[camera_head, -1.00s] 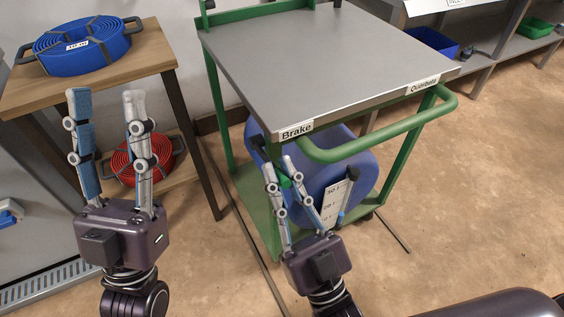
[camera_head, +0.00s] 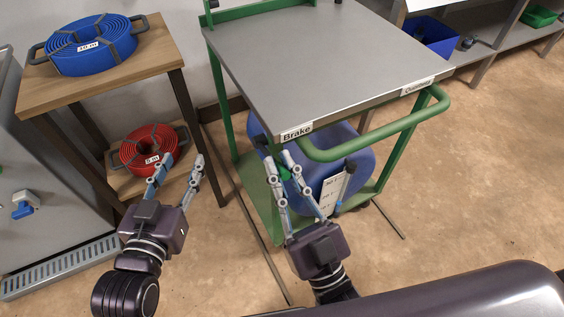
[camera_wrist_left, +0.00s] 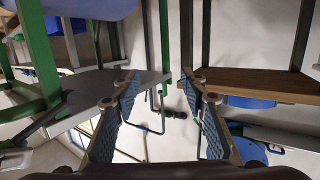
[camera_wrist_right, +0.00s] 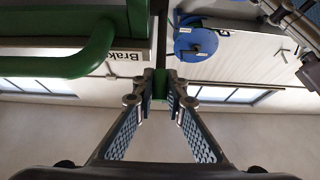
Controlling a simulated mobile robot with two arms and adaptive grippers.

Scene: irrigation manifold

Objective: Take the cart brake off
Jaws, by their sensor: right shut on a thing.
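The cart (camera_head: 300,55) has a grey top, a green frame and a "Brake" label (camera_head: 297,133) on its near left corner. Below that label, my right gripper (camera_head: 278,162) is shut on a small green piece (camera_head: 285,173), apparently the brake lever's grip. The green piece (camera_wrist_right: 160,84) also shows between the fingertips in the right wrist view. The rest of the lever is mostly hidden by the fingers. My left gripper (camera_head: 182,160) is open and empty, left of the cart, in front of the red hose coil.
A wooden shelf stand (camera_head: 110,88) with a blue hose coil (camera_head: 90,45) and a red coil (camera_head: 148,148) is at left. A blue drum (camera_head: 325,180) sits on the cart's lower deck. The green push handle (camera_head: 380,135) juts forward close to my right gripper. Floor at right is clear.

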